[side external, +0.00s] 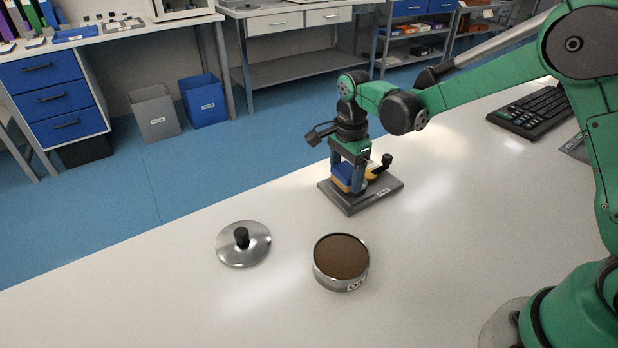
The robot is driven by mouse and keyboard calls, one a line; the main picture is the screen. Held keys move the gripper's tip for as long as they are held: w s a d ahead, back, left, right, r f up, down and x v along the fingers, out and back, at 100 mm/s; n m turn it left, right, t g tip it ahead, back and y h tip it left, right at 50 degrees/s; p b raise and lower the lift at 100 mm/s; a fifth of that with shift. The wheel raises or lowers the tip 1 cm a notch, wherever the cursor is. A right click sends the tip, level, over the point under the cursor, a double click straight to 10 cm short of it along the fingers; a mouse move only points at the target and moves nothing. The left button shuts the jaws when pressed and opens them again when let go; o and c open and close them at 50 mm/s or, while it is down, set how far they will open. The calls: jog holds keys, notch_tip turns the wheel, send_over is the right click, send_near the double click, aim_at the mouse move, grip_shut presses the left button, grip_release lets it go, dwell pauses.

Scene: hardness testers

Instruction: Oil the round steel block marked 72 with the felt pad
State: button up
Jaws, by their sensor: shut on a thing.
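My gripper (348,178) points down over a dark grey base plate (352,203) with a small label. It is shut on a blue-topped block with a tan underside (341,184), which looks like the felt pad. The pad is low over the plate; I cannot tell whether it touches anything beneath it. The round steel block marked 72 cannot be made out; the gripper and pad cover that part of the plate. A round tin labelled as oil (352,284) stands open in front, with a brown surface inside.
A steel lid with a black knob (259,250) lies left of the tin. A black-knobbed lever with a yellow part (380,167) stands on the plate's right side. A keyboard (535,110) is at the back right. The white bench (150,290) is clear at the front left.

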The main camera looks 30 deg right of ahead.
jog(key=d, duration=0.4)
jog(key=shift+a, duration=2.35)
jog(key=shift+d+r, duration=0.1)
jog(key=shift+r, duration=3.9)
